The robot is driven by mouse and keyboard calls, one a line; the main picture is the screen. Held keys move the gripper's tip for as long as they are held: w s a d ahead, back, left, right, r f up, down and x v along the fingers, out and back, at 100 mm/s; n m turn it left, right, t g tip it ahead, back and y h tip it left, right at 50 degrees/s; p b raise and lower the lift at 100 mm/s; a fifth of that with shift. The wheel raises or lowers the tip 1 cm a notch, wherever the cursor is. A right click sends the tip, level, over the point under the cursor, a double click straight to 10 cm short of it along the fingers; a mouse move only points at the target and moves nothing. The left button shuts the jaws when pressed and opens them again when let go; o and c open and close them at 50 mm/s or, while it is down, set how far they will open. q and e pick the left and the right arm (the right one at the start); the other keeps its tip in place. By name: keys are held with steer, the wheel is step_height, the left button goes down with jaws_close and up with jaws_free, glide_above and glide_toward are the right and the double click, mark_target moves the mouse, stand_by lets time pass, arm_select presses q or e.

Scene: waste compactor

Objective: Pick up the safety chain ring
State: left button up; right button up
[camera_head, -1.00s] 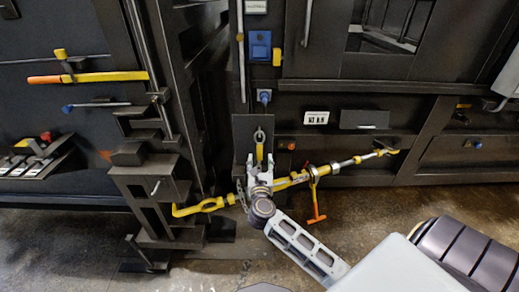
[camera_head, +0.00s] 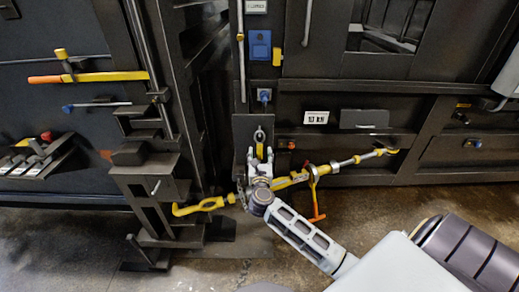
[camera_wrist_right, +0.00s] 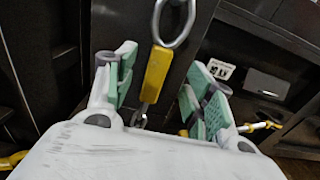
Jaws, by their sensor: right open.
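The safety chain ring (camera_head: 259,136) is a silver metal ring hanging upright against a dark post. It shows large at the top of the right wrist view (camera_wrist_right: 174,24). A yellow piece (camera_wrist_right: 157,73) hangs from it, with a small metal link below. My right gripper (camera_head: 260,153) is open just below the ring. In the right wrist view its green-padded fingers (camera_wrist_right: 162,82) stand to the left and right of the yellow piece, apart from it. The ring lies beyond the fingertips. The gripper hides the lower end of the hanging piece in the head view. My left gripper is out of view.
A long yellow load binder bar (camera_head: 345,165) runs sideways behind my right gripper, with an orange handle (camera_head: 316,205) hanging from it. A dark stepped bracket (camera_head: 150,185) stands to the left. A blue padlock-like fitting (camera_head: 264,96) is above the ring.

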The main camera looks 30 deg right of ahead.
mark_target(259, 148)
steer(key=shift+w+d+r+p, duration=0.2)
steer(key=shift+w+d, duration=0.1)
steer(key=shift+w, duration=0.3)
steer(key=shift+w+d+r+p, duration=0.1)
steer(key=shift+w+d+r, duration=0.15)
steer(key=shift+w, duration=0.35)
steer(key=shift+x, duration=1.1)
steer(key=shift+f, duration=0.15)
jaws_close()
